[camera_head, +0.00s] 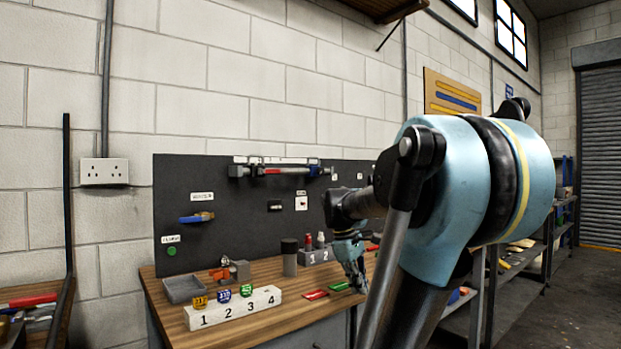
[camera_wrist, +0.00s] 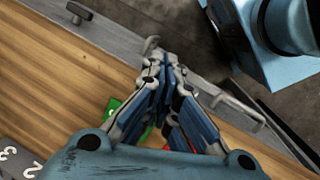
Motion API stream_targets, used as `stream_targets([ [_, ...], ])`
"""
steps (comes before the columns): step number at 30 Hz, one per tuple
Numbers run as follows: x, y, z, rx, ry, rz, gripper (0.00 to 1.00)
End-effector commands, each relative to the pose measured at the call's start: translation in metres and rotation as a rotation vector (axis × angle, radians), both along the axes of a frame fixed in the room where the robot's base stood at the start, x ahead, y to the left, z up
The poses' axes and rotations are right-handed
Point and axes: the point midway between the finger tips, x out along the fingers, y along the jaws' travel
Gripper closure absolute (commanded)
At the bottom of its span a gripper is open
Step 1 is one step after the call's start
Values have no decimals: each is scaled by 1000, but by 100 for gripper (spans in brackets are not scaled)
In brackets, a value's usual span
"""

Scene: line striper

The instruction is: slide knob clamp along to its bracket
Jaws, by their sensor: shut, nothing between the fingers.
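I cannot tell for certain which part is the knob clamp or its bracket. A horizontal bar assembly (camera_head: 282,170) with dark end blocks and a red section is fixed high on the dark panel. A small orange-and-grey fixture (camera_head: 229,269) stands on the bench below it. My gripper (camera_head: 358,283) is low over the right part of the bench, beside the red and green cards and apart from both the bar and the fixture. In the wrist view my gripper (camera_wrist: 166,65) has its fingertips together, with nothing between them, near the bench's front edge.
A white numbered block (camera_head: 233,309) with coloured pieces, a grey tray (camera_head: 184,289) and a dark-topped cylinder (camera_head: 290,257) stand on the bench. A blue-handled valve (camera_head: 196,217) is on the panel. A metal handle (camera_wrist: 240,108) shows along the front edge.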

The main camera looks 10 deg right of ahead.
Motion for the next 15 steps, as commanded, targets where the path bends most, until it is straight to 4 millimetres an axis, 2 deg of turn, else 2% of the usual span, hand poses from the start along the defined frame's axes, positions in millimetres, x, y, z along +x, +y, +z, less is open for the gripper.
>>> stream_targets([
  [1, 18, 0, 18, -30, 12, 63, 100],
  [4, 54, 2, 57, -101, 40, 208, 100],
  [7, 95, 11, 101, -185, 66, 369, 100],
  [11, 147, 33, 160, -304, 98, 577, 100],
  [15, 199, 66, 221, -439, 140, 794, 100],
])
